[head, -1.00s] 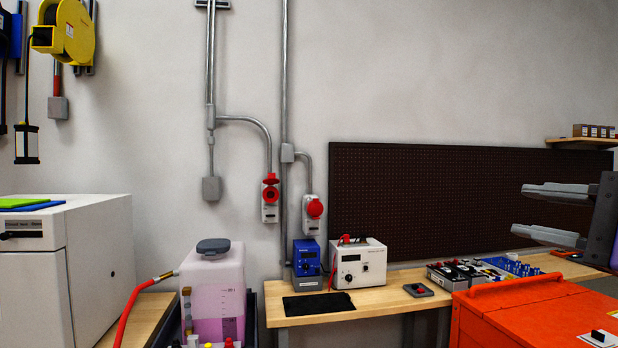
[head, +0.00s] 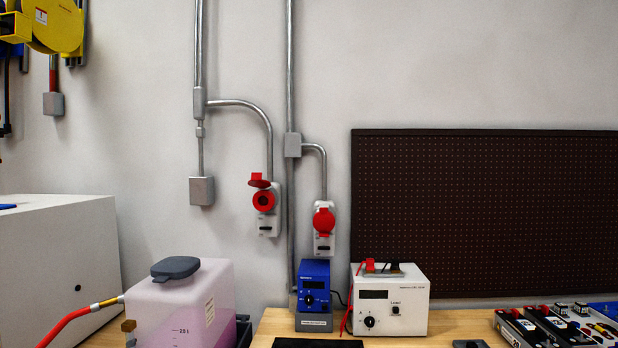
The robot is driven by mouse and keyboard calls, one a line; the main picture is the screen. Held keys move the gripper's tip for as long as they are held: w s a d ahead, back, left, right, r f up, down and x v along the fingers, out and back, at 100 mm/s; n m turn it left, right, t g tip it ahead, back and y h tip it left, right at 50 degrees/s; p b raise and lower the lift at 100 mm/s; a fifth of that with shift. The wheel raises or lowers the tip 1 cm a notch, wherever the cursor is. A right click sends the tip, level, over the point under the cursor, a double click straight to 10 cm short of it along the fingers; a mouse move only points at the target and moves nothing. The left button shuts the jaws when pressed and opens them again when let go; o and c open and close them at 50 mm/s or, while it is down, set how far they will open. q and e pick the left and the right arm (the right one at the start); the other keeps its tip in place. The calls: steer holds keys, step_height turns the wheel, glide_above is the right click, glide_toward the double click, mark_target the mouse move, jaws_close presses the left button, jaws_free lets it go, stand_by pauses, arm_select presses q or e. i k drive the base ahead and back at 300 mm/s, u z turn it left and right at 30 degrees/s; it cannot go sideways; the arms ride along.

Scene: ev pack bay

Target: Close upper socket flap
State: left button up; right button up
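Two red sockets in pale housings are on the wall. The upper socket (head: 264,202) is on the left, and its red flap (head: 259,182) stands open, sticking out above the round red opening. The lower socket (head: 324,222) is to the right and a little lower, and its round red flap covers its face. Neither of my grippers shows in the head view now.
A workbench (head: 408,341) below holds a blue unit (head: 313,285) and a white power unit (head: 390,299). A pink-liquid canister (head: 190,308) with a red hose stands at left front. A white cabinet (head: 55,262) is at far left. The wall before the sockets looks unobstructed.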

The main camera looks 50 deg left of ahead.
mark_target(256, 180)
steer(key=u, duration=0.25)
steer(key=i, duration=1.4)
steer(key=u, duration=1.3)
steer(key=i, duration=0.8)
steer(key=u, duration=1.3)
steer(key=i, duration=0.3)
steer(key=u, duration=0.1)
